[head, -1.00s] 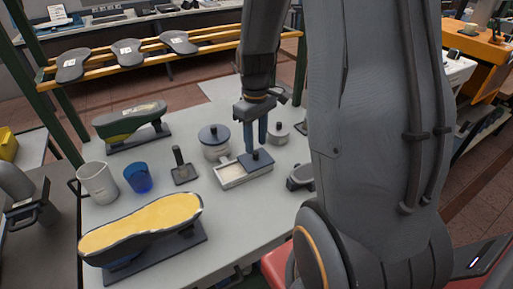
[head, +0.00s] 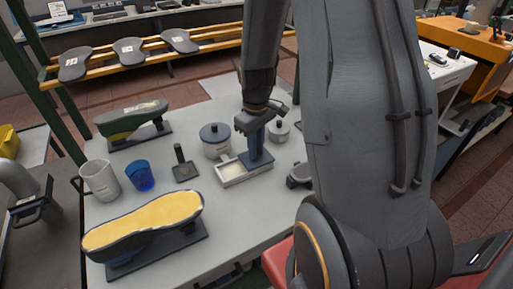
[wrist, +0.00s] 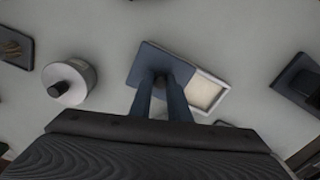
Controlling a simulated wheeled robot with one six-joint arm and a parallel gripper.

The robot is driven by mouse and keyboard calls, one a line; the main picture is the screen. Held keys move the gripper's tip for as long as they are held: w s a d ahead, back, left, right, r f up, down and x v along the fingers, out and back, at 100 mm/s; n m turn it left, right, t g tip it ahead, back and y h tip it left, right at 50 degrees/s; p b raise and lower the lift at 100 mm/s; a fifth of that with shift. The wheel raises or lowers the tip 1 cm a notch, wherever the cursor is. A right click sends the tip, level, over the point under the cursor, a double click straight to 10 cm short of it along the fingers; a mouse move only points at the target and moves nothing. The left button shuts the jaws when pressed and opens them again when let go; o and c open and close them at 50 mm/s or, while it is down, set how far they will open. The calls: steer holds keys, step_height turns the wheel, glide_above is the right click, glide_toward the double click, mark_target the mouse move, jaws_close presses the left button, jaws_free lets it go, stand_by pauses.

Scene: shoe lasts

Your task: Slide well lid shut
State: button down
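The well (head: 228,180) is a low white rectangular tray with pale cream contents, standing on the grey table. Its dark blue-grey lid (head: 262,165) covers the right part in the head view; the left part lies open. In the wrist view the lid (wrist: 150,57) is on the left and the open well (wrist: 207,92) on the right. My gripper (head: 256,152) points down over the lid, its blue fingers low against it. In the wrist view my gripper (wrist: 160,80) has its fingertips on either side of the lid's dark knob, apparently closed on it; the contact is partly hidden.
A lidded pot (head: 215,149) stands close behind the well, and a smaller one (head: 279,131) behind right. A dark stand (head: 184,170), blue cup (head: 139,176), white mug (head: 99,180) and yellow-topped shoe last (head: 145,222) lie left. A dark object (head: 299,177) sits right.

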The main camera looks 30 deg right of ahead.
steer(key=a, duration=0.8)
steer(key=shift+a+p, duration=0.35)
steer(key=shift+a, duration=0.05)
steer(key=c, duration=1.7)
jaws_free()
steer(key=shift+a, duration=0.2)
steer(key=shift+o, duration=0.2)
steer(key=shift+d, duration=0.15)
steer(key=shift+r, duration=0.1)
steer(key=shift+r, duration=0.25)
step_height(320, 180, up, 7)
steer(key=b, duration=0.2)
